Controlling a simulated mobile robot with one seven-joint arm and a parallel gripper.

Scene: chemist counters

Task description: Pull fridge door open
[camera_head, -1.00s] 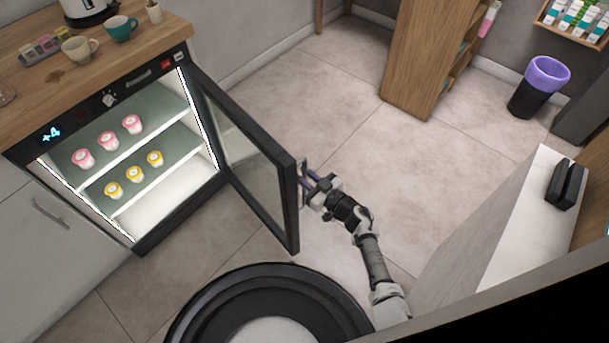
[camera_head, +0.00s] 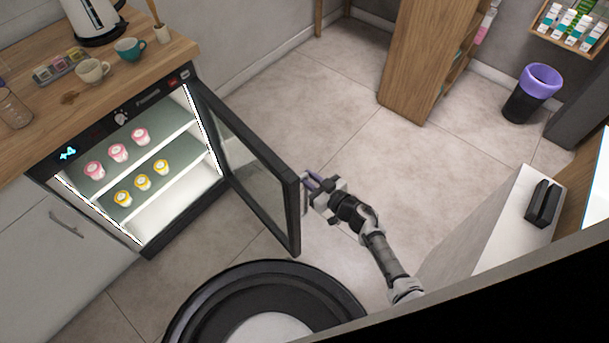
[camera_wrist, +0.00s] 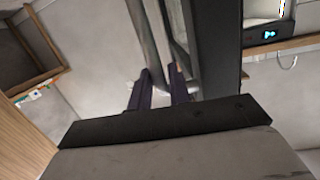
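The fridge (camera_head: 190,215) under the wooden counter has its dark-framed glass door (camera_head: 255,165) standing well open, swung out to the right. The door handle (camera_head: 305,206) is on the door's outer face near its free edge. My gripper (camera_head: 311,181) is at the handle, on the right side of the door. In the wrist view, the purple fingers of my gripper (camera_wrist: 159,88) stand apart with the grey handle bar (camera_wrist: 147,42) running down between them, beside the dark door frame (camera_wrist: 215,55). I cannot tell whether both fingers press on the bar.
Pink and yellow cups stand on the lit fridge shelves. A kettle (camera_head: 93,22), mugs and a jar (camera_head: 14,108) are on the counter (camera_head: 110,65). A white-topped counter (camera_head: 500,220) is at right, a wooden shelf unit (camera_head: 425,60) and bin (camera_head: 530,93) behind. Floor (camera_head: 320,110) between is clear.

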